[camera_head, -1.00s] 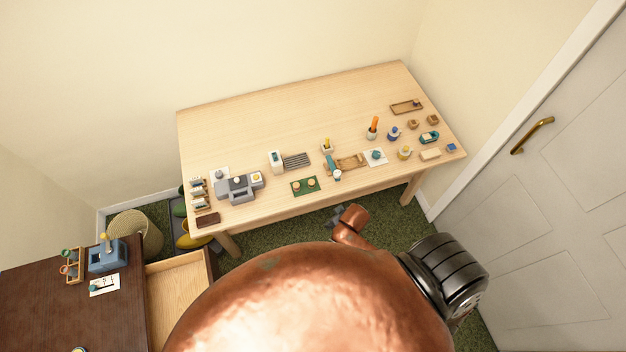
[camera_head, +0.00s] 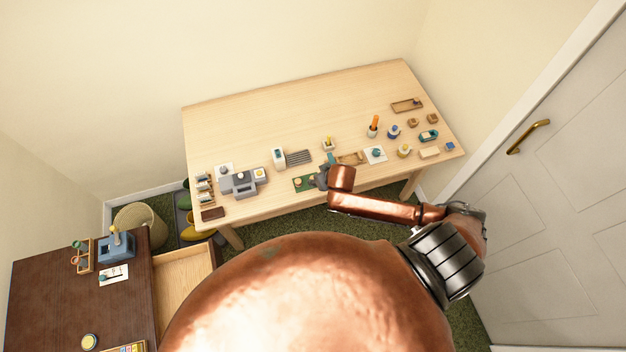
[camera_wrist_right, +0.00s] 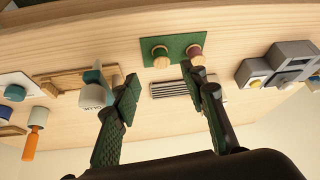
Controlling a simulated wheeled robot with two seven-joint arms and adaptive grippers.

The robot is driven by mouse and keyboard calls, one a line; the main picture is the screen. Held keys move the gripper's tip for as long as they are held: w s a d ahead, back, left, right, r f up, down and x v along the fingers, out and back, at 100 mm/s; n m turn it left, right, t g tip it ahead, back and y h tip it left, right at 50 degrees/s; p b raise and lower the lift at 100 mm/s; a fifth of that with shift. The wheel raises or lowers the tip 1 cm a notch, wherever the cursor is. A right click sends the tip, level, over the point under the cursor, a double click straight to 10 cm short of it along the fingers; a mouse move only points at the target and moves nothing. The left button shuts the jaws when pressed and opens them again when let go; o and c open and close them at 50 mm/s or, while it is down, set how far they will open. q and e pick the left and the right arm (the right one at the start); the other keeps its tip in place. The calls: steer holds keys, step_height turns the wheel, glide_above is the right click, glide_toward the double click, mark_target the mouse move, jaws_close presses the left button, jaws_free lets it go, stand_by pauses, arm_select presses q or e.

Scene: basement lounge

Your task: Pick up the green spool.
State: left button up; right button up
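A green mat (camera_wrist_right: 177,42) lies near the front edge of the light wood table (camera_head: 250,120). In the right wrist view two spools with tan wooden ends stand on it. The green spool (camera_wrist_right: 160,54) is on the left, and a reddish spool (camera_wrist_right: 194,52) is on the right. My right gripper (camera_wrist_right: 164,78) is open and empty, its dark fingers spread either side of the mat area, short of the spools. In the head view my right gripper (camera_head: 323,178) hovers at the mat's right end, partly blocking sight of it. My left gripper is not in view.
A white-and-teal bottle (camera_wrist_right: 95,88) stands close to the left finger in the right wrist view. A slatted rack (camera_head: 299,158) lies behind the mat, a grey machine (camera_head: 240,184) to its left. A wooden tray (camera_head: 350,158) is to the right. The table's back is clear.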

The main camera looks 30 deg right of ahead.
steer(key=x, duration=0.7)
steer(key=shift+w+a+f, duration=0.1)
steer(key=shift+w+f, duration=0.05)
steer(key=shift+f, duration=0.1)
steer(key=shift+c, duration=0.2)
steer(key=c, duration=0.8)
